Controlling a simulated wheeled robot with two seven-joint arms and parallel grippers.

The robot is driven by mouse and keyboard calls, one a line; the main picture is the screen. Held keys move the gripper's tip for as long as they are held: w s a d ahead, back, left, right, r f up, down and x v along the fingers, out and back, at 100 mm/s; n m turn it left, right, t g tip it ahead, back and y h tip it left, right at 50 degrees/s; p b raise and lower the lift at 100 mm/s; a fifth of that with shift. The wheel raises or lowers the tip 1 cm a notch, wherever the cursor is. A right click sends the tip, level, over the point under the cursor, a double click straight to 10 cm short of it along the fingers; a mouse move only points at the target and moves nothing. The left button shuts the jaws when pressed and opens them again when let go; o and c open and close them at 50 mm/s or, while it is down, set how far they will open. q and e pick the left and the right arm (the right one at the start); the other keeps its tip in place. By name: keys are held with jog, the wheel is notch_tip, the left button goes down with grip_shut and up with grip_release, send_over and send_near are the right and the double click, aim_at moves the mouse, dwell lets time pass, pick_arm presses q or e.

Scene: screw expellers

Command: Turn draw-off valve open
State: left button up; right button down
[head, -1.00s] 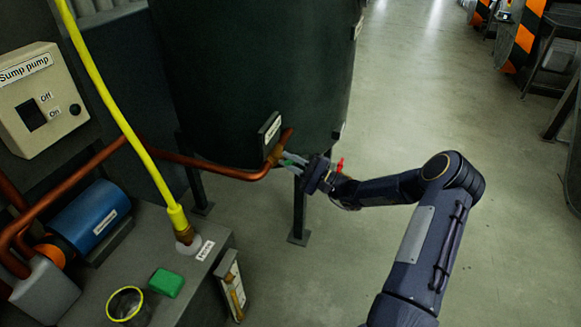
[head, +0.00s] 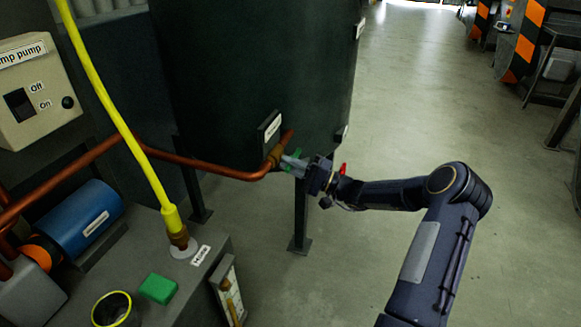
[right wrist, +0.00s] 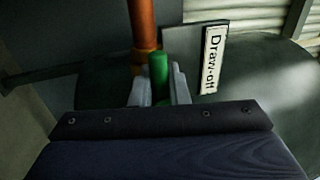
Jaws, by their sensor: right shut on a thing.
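The draw-off valve has a green handle (right wrist: 158,76) on a brass body (head: 275,155) at the foot of the dark tank, where the copper pipe (head: 225,171) joins. In the right wrist view a plate reading "Draw-off" (right wrist: 212,62) stands just right of the handle. My right gripper (head: 293,164) is shut on the green handle, with one pale finger on each side of it in the right wrist view (right wrist: 158,88). The fingers hide part of the handle in the head view. My left gripper is in neither view.
The dark tank (head: 255,60) stands on legs over open floor. At left are a sump pump switch box (head: 35,90), a blue motor (head: 82,218), a yellow hose (head: 115,110), a green block (head: 158,288) and a dark cup (head: 115,309). The floor (head: 420,110) to the right is clear.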

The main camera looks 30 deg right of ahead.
jog(key=c, duration=1.5)
grip_release()
jog(key=p+v, duration=0.2)
jog(key=v, duration=0.6)
jog(key=shift+a, duration=0.1)
